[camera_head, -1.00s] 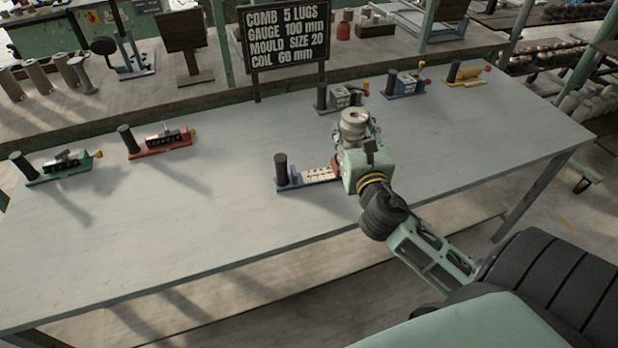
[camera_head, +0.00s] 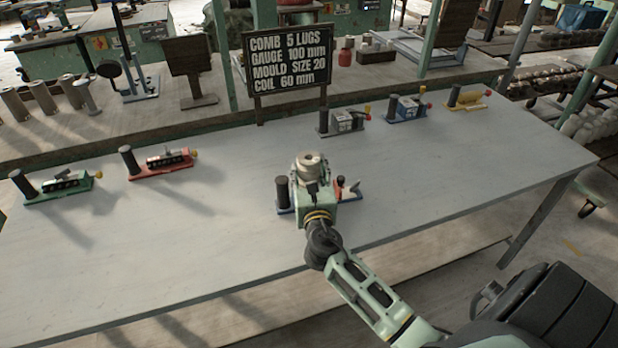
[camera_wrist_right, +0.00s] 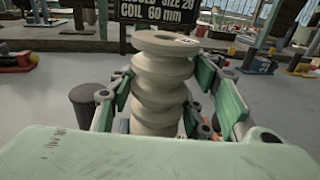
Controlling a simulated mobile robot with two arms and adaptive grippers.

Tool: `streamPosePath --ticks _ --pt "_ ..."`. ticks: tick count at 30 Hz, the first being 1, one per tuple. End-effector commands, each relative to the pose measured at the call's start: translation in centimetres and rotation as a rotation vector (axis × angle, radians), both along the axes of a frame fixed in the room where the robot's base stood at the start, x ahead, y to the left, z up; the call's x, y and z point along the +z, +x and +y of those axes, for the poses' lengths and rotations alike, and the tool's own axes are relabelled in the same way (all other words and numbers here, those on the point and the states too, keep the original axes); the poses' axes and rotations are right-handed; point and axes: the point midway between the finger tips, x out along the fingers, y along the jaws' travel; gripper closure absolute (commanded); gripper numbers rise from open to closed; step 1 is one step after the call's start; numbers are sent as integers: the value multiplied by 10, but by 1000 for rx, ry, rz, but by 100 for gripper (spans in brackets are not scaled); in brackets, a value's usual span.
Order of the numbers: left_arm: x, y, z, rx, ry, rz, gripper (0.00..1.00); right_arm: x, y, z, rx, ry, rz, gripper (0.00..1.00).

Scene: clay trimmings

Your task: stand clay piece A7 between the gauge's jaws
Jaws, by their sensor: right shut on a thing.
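A pale, ribbed clay piece (camera_head: 309,161) stands upright in my right gripper (camera_head: 310,181), above the blue gauge (camera_head: 284,210). In the right wrist view the clay piece (camera_wrist_right: 163,75) fills the space between the fingers, which press on its sides. A small mark shows on its top, too small to read as A7. The gauge's dark post (camera_head: 281,191) shows left of the gripper, and its red end with a lever (camera_head: 347,189) shows right of it. My gripper and arm hide the gauge's middle, so I cannot tell the clay's height over it. My left gripper is not in view.
A green fixture (camera_head: 60,190) and a red fixture (camera_head: 160,168) stand at the left. Grey (camera_head: 344,122), blue (camera_head: 408,108) and yellow (camera_head: 466,98) ones stand at the back right. A sign (camera_head: 288,60) stands behind. The table's front left is clear.

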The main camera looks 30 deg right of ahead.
Motion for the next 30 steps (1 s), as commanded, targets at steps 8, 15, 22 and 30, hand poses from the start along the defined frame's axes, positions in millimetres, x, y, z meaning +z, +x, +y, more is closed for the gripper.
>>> streamPosePath --ticks 8,15,22,30 --pt "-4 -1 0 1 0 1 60 -10 1 0 1 -1 -6 100" --pt "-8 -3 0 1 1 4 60 -14 0 0 1 -2 -6 100" --pt "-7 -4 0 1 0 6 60 -15 0 0 1 0 -1 47" --pt "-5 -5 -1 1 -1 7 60 -13 -4 2 1 0 -1 47"
